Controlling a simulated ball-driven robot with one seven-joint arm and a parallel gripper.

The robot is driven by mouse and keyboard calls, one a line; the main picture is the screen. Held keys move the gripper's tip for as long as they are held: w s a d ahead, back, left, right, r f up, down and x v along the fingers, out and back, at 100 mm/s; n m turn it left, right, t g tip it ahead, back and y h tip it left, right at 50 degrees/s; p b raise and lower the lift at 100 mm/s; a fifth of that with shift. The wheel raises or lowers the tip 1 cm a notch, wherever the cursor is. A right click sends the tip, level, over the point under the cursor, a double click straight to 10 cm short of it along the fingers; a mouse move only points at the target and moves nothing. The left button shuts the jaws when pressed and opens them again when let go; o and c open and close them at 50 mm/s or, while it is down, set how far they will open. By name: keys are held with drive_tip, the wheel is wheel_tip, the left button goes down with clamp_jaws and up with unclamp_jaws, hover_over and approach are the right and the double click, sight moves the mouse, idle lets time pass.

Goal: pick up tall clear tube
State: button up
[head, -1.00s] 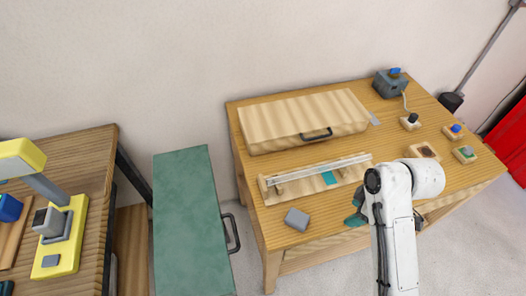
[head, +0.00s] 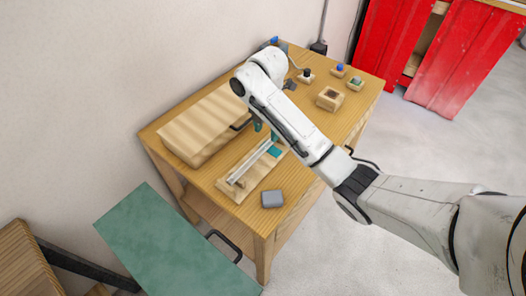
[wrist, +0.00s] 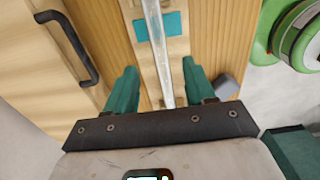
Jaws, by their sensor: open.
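The tall clear tube (head: 248,164) lies flat along a pale wooden rack (head: 262,172) on the wooden table. In the wrist view the tube (wrist: 157,45) runs lengthwise up the picture, over a teal patch (wrist: 172,26) on the rack. My gripper (wrist: 160,68) is open and empty, with its teal fingers on either side of the tube. In the head view my gripper (head: 264,133) is over the tube's far end, partly hidden by my arm. I cannot tell how far above the tube the fingertips are.
A wooden box with a dark handle (head: 203,124) stands close beside the rack. A grey block (head: 272,199) lies near the table's front edge. Several small blocks with coloured tops sit at the far end. A green cabinet (head: 165,245) is at the near left.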

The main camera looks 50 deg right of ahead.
sight(266, 144)
drive_tip(key=shift+a+f, duration=0.2)
drive_tip(key=shift+f, duration=2.75)
clamp_jaws()
